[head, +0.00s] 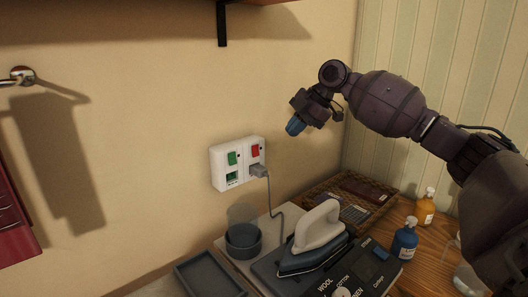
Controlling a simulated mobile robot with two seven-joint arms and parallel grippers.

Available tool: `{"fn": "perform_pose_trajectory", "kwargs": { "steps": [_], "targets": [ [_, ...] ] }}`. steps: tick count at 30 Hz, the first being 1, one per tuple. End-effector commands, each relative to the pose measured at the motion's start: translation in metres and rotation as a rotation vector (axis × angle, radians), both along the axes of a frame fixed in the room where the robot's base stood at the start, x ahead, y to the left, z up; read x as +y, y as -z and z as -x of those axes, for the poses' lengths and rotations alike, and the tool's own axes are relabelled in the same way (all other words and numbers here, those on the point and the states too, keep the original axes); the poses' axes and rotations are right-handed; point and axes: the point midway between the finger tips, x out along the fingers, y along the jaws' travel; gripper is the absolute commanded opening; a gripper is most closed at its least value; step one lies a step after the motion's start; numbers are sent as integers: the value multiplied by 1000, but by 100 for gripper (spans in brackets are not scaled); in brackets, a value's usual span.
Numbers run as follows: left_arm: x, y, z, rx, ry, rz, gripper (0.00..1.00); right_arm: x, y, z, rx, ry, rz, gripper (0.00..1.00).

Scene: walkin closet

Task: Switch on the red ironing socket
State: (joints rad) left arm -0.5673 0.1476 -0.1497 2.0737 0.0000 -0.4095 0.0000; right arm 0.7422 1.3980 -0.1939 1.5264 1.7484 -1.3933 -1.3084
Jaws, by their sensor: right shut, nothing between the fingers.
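A white double socket (217,173) is fixed to the wall in the middle of the head view. It has a green switch (232,158) on its left half and a red switch (255,151) on its right half. A grey plug (259,170) sits below the red switch, with its cord running down towards the iron (316,239). My right gripper (293,127), with blue fingertips, is shut and empty. It is above and to the right of the socket in the picture, apart from it. My left gripper is not in view.
A blue bottle (404,242) and an orange bottle (425,209) stand at right. A shelf bracket (222,24) hangs above. The wall around the socket is clear.

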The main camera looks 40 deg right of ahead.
Motion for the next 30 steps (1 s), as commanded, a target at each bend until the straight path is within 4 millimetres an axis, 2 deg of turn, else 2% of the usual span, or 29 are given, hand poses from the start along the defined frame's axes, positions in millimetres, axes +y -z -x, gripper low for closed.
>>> {"fn": "perform_pose_trajectory", "kwargs": {
  "steps": [8, 22, 30],
  "targets": [
    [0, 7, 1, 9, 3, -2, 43, 8, 20, -9, 2, -1, 0, 0],
    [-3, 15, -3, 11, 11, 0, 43, 41, 89, -44, 4, -1, -1, 0],
    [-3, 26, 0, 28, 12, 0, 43, 42, 88, -71, 0, 1, 0, 0]
  ]
}}
